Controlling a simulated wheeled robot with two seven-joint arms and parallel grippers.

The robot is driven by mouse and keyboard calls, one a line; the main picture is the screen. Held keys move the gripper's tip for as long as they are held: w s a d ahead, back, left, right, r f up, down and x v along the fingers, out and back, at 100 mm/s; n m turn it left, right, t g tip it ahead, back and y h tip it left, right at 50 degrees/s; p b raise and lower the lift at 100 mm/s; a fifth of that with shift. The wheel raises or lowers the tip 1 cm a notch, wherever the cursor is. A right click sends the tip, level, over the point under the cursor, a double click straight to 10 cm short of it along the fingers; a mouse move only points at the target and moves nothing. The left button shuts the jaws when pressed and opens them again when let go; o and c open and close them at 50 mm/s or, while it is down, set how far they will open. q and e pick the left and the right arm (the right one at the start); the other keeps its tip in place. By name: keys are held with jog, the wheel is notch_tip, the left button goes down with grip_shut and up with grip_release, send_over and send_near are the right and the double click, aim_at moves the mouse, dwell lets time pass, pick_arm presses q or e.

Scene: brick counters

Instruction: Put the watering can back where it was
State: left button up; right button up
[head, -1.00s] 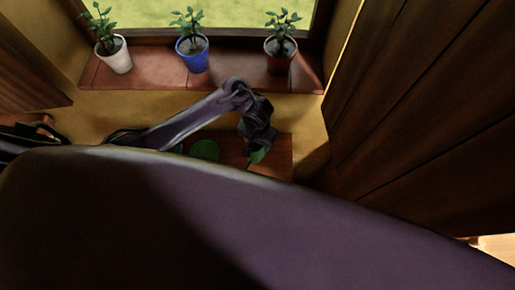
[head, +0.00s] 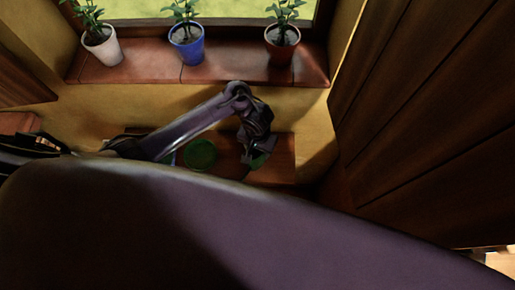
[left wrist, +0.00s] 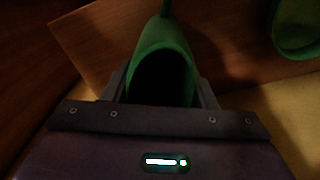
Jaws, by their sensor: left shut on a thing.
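The green watering can (left wrist: 165,65) is between the fingers of my left gripper (left wrist: 163,92) in the left wrist view; its dark opening faces the camera. In the head view, my left gripper (head: 252,156) hangs over the right part of a low brown wooden surface (head: 283,158), with a small green part of the can (head: 259,161) showing below it. Most of the can is hidden there. I cannot tell whether it touches the surface. My right gripper is not in view.
A round green object (head: 201,154) lies left of the gripper on the surface; it also shows in the left wrist view (left wrist: 296,30). White (head: 102,47), blue (head: 188,48) and red-brown (head: 281,46) plant pots stand on the windowsill. A dark wooden panel (head: 420,110) closes the right side.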

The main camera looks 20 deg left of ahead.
pick_arm(q)
jog(key=shift+f, duration=0.15)
jog(key=o, duration=1.4)
notch_tip(320, 180, up, 11)
jog(key=p, duration=0.7)
jog(key=shift+p, duration=0.3)
jog(key=shift+w+d+b, duration=0.15)
jog(key=shift+w+b, duration=0.05)
jog(key=shift+b, duration=0.2)
jog(key=shift+d+r, duration=0.1)
jog(key=shift+r, duration=0.35)
jog(key=shift+s+r, duration=0.1)
jog(key=shift+r, duration=0.05)
